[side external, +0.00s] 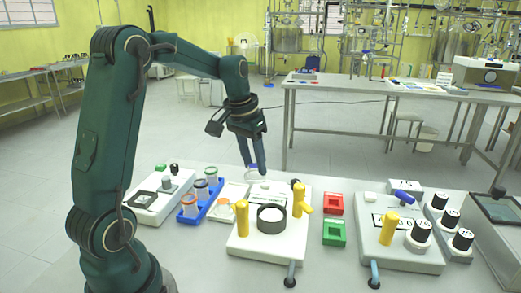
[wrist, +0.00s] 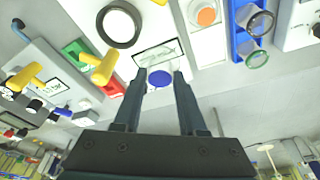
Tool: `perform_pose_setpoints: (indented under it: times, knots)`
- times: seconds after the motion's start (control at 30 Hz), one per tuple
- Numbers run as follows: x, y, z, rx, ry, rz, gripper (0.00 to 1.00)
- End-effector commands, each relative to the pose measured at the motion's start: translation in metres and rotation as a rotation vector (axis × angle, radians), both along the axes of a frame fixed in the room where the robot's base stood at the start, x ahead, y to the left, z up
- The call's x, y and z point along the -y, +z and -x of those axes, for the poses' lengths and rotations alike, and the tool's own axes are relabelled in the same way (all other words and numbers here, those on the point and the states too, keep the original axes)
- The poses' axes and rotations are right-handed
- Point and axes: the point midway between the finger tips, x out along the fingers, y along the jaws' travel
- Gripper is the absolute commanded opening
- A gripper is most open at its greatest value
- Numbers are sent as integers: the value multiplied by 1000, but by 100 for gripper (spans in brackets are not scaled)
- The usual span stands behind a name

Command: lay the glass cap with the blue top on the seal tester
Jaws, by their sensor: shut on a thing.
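My gripper (side external: 258,168) points down above the back of the middle white device (side external: 240,250). In the wrist view its two fingers (wrist: 158,80) are closed around the glass cap, whose round blue top (wrist: 160,78) shows between the fingertips. The glass part of the cap is hard to make out. The middle device has a black ring (side external: 271,218) and upright yellow handles (side external: 242,218). Its ring also shows in the wrist view (wrist: 120,24), with a black-outlined label beside it. No readable label tells which device is the seal tester.
A blue rack (side external: 204,208) with several glass pieces stands left of the middle device, beside a white tray (side external: 226,214). Red (side external: 333,204) and green (side external: 334,233) square trays lie to its right. Other white devices stand at the far left (side external: 150,208) and right (side external: 400,258).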

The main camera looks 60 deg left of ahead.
Motion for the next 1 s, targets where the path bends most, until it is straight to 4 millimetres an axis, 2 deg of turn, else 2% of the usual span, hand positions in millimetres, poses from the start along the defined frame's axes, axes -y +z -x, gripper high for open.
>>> perform_pose_setpoints:
  times: [0.03,0.1,0.2,0.3,0.43,0.8,1.0]
  knots:
    - [21,4,1,6,-57,-2,0]
    - [41,8,3,11,-116,-4,0]
    - [62,13,5,22,-174,-8,0]
    - [71,17,4,33,-206,-13,0]
    - [74,12,3,35,-215,-13,0]
    - [73,-17,3,33,-213,-12,0]
    - [73,-23,3,36,-212,-14,0]
